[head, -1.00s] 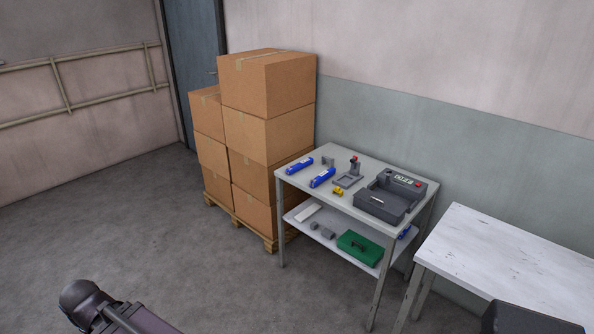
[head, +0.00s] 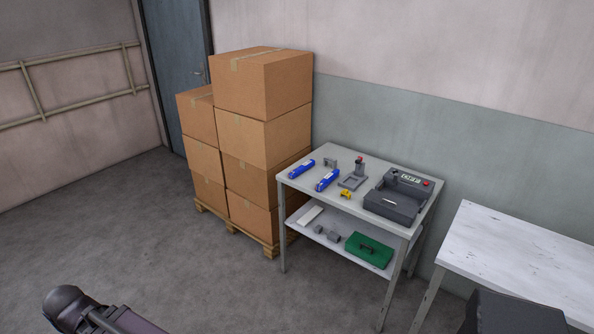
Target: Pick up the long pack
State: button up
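Two blue packs with white labels lie on the top of the grey two-level table. One blue pack (head: 302,169) is near the left edge, and the other blue pack (head: 327,180) lies to its right. Both look long and narrow; I cannot tell surely which is longer. A dark part of my arm shows at the lower left, well apart from the table. My gripper is not in view.
The grey table (head: 390,224) also bears a dark machine (head: 392,204), a yellow item (head: 346,195) and small grey fixtures. A green case (head: 369,250) is on its lower shelf. Stacked cartons (head: 262,85) stand left, a white table (head: 520,255) right. Floor in front is clear.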

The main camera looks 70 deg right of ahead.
aim_at(292, 173)
jog(key=i, duration=2.7)
jog(key=u, duration=0.5)
jog(key=k, duration=0.1)
jog(key=z, duration=2.85)
